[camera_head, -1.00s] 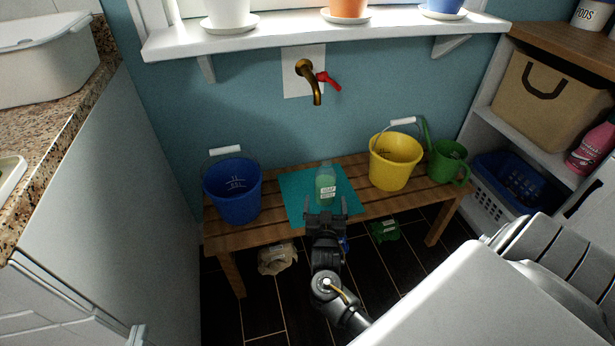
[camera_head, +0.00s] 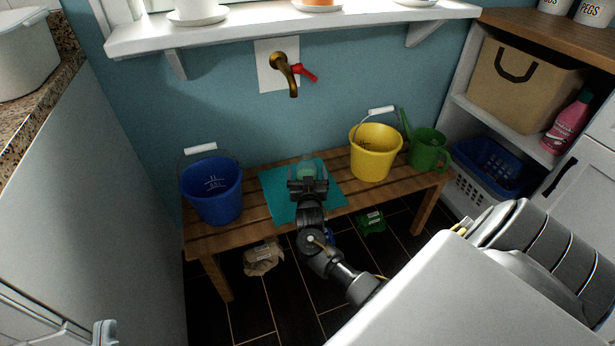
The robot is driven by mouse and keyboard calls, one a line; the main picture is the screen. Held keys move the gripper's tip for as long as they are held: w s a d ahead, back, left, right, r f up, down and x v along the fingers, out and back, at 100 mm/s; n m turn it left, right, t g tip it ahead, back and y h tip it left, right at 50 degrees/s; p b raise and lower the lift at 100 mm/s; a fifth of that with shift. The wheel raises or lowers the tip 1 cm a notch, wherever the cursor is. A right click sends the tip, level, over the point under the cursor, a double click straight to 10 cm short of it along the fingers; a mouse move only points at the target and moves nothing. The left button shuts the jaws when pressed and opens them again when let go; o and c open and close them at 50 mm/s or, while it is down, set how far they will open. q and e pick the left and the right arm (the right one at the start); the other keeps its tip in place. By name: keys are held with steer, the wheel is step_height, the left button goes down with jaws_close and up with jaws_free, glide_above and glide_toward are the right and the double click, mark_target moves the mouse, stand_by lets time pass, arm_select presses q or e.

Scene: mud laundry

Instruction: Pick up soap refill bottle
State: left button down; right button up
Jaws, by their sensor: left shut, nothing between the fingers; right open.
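The soap refill bottle (camera_head: 306,165) is pale green. It stands on the teal mat (camera_head: 276,190) on the wooden bench, and my gripper hides its lower part and label. My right gripper (camera_head: 307,180) is open, its two dark fingers level with the bottle from the front. I cannot tell whether the fingers touch the bottle or how far it sits between them. My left gripper does not show clearly anywhere.
On the bench (camera_head: 250,235) are a blue bucket (camera_head: 212,195) at left, and a yellow bucket (camera_head: 374,155) and green watering can (camera_head: 428,151) at right. A tap (camera_head: 284,73) juts from the wall above. Below lie a brown bag (camera_head: 263,259) and a green item (camera_head: 372,222).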

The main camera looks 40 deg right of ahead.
steer(key=c, duration=1.3)
steer(key=shift+r, duration=0.1)
steer(key=shift+c, duration=0.2)
